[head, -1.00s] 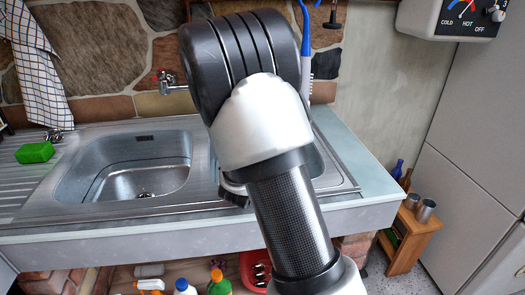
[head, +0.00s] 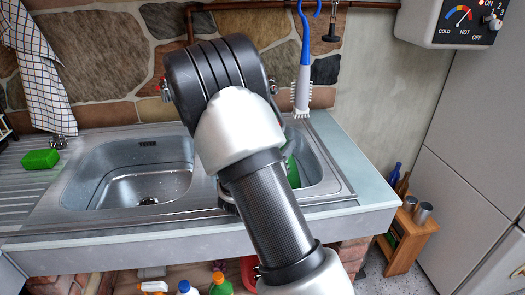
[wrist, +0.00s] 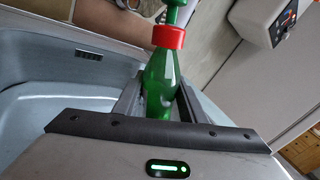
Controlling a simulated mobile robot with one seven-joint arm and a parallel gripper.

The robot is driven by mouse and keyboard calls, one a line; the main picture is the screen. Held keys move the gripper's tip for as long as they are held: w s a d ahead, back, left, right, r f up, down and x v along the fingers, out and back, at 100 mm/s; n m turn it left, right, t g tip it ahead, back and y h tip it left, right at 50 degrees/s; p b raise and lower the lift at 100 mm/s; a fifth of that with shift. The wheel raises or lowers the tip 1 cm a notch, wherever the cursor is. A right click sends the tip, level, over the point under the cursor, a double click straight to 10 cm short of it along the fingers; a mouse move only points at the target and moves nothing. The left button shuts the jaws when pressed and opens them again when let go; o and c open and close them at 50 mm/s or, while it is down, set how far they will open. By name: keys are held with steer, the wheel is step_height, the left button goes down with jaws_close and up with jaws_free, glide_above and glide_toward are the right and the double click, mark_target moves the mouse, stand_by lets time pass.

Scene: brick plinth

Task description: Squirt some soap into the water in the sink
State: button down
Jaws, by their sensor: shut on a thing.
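A green bottle (wrist: 160,85) with a red collar (wrist: 168,37) stands between my gripper's fingers (wrist: 160,105) in the wrist view. The fingers are shut on it, and its top runs out of the frame. In the head view my arm hides the gripper, but part of the green bottle (head: 291,172) shows over the right sink basin (head: 318,165). The left basin (head: 105,182) shows its drain and wet-looking metal. I cannot make out the water surface. A grey basin wall (wrist: 40,80) with an overflow slot fills the left of the wrist view.
A green sponge (head: 40,159) lies on the drainboard at left. A blue-handled brush (head: 302,85) hangs on the wall behind the right basin. A water heater (head: 455,22) is at upper right. The counter's right end (head: 350,150) is clear. A wooden shelf (head: 408,240) stands on the floor.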

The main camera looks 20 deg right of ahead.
steer(key=shift+r+n+p, duration=0.7)
steer(key=shift+n+p, duration=0.1)
steer(key=shift+p, duration=0.35)
steer(key=shift+w+a+r+n+p, duration=0.1)
steer(key=shift+w+r+n+p, duration=0.1)
steer(key=shift+n+p, duration=0.8)
steer(key=shift+n, duration=0.9)
steer(key=r+p, duration=0.6)
steer(key=shift+s+d+p, duration=0.25)
steer(key=shift+s+p, duration=0.05)
steer(key=shift+s, duration=0.1)
steer(key=shift+s+d+r+n+g+p, duration=0.25)
steer(key=shift+n+g+p, duration=0.2)
steer(key=shift+p, duration=0.25)
steer(key=shift+s+d+f+n+g, duration=0.15)
steer(key=shift+s+d+f+n, duration=0.1)
steer(key=shift+f+n, duration=0.6)
steer(key=shift+s+d+f+n+g, duration=0.1)
steer(key=shift+s+f+n, duration=0.15)
steer(key=shift+f+n, duration=0.55)
stand_by(1.6)
